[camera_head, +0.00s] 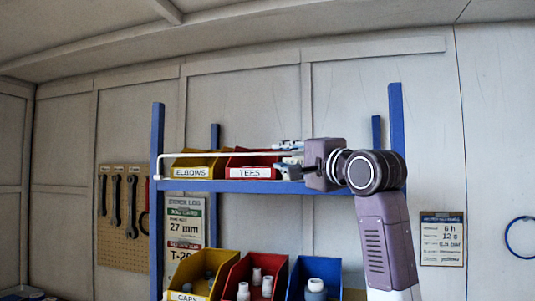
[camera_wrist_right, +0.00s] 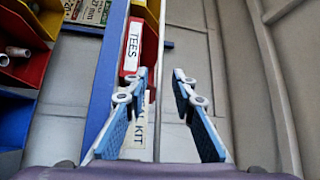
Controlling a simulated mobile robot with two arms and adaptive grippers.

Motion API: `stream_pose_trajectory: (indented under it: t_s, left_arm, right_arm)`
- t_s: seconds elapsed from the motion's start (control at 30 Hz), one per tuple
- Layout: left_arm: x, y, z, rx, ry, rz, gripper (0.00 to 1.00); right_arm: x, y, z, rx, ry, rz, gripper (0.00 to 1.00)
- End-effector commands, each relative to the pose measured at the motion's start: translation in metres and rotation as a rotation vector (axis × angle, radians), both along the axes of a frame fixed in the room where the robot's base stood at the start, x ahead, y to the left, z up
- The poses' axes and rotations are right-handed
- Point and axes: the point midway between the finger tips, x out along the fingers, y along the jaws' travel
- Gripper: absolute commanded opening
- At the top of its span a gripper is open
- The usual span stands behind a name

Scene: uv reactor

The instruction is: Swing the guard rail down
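The guard rail (camera_head: 225,154) is a thin white bar running across the front of the upper blue shelf, level with the tops of the bins. Its left end bends down to the shelf's left post. My right gripper (camera_head: 290,153) is at the right part of the rail, in front of the shelf. In the right wrist view my right gripper (camera_wrist_right: 160,100) is open, with its two blue-padded fingers apart. The rail (camera_wrist_right: 161,45) passes as a thin line between them, closer to the left finger. The rail's right end is hidden behind my right arm. My left gripper is not in view.
The upper shelf (camera_head: 230,186) holds a yellow ELBOWS bin (camera_head: 192,172) and a red TEES bin (camera_head: 250,173). Below stand a yellow CAPS bin (camera_head: 186,296), a red bin and a blue bin with white fittings. A wrench pegboard (camera_head: 122,240) hangs at left.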

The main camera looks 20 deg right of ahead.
Motion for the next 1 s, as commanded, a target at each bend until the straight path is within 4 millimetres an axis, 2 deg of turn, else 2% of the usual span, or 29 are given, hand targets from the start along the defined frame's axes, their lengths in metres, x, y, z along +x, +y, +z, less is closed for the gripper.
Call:
stream_pose_trajectory:
  t_s: [0.23,0.4,0.6,1.0]
  left_arm:
    - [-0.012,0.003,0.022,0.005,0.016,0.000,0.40]
    - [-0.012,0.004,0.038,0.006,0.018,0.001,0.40]
    - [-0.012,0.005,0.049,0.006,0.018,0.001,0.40]
    - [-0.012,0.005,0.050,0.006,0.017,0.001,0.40]
  right_arm:
    - [0.026,0.006,0.010,0.004,0.003,0.002,0.24]
    - [0.051,0.011,0.013,0.003,0.003,0.002,0.24]
    - [0.069,0.014,0.014,0.004,0.002,0.001,0.24]
    - [0.074,0.015,0.012,0.003,-0.001,0.002,0.23]
